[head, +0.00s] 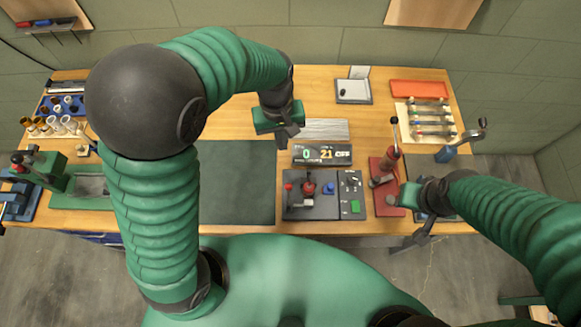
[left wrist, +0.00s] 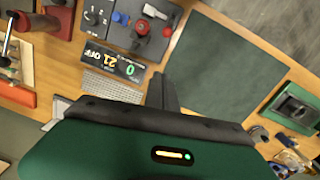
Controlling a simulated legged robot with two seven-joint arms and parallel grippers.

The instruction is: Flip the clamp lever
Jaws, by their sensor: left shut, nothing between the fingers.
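A red clamp-like fixture (head: 388,172) with an upright lever (head: 394,130) tipped by a dark knob stands on a red base plate right of the control panel. Part of it also shows at the left edge of the left wrist view (left wrist: 8,62). I cannot tell for sure that this is the task's clamp. My left gripper (head: 288,135) is shut and empty, above the table and left of that fixture; its fingers also show in the left wrist view (left wrist: 162,92). My right gripper (head: 425,236) is near the table's front edge, by the red base; its jaw opening is unclear.
A control panel (head: 300,209) with a red switch and buttons sits before a display (head: 322,155). A blue crank device (head: 452,152) stands at right. A dark green mat (head: 238,183) lies bare at centre left. A green press (head: 50,170) stands far left.

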